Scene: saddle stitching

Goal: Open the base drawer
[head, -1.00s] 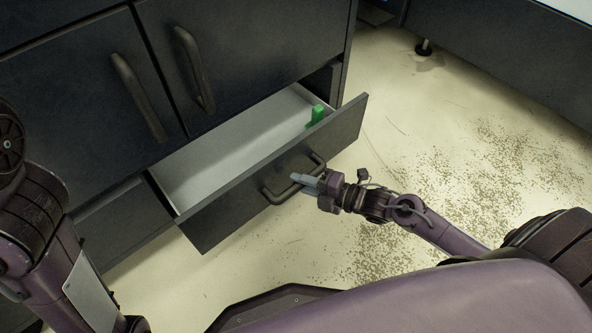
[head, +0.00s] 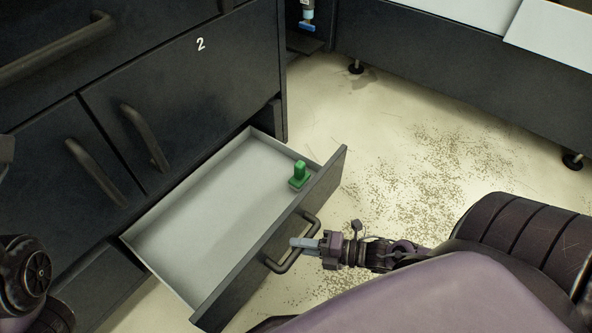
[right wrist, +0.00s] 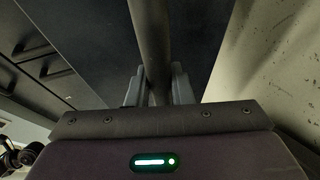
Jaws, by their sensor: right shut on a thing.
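The base drawer (head: 206,217) at the bottom of the dark cabinet is pulled well out, and its pale inside shows. A dark bar handle (head: 296,262) is on its front panel. My right gripper (head: 298,243) is shut on this handle. In the right wrist view the handle bar (right wrist: 152,50) runs between the two fingers (right wrist: 160,85). A green object (head: 300,175) with an upright grip on a flat base sits in the drawer near its far front corner. My left arm shows only in part at the left edge, and its gripper is out of view.
The cabinet (head: 190,90) bears a white "2" and has more bar handles (head: 90,172) above the drawer. The pale, speckled floor (head: 400,140) is open to the right of the drawer. A dark bench (head: 450,75) on short feet stands behind.

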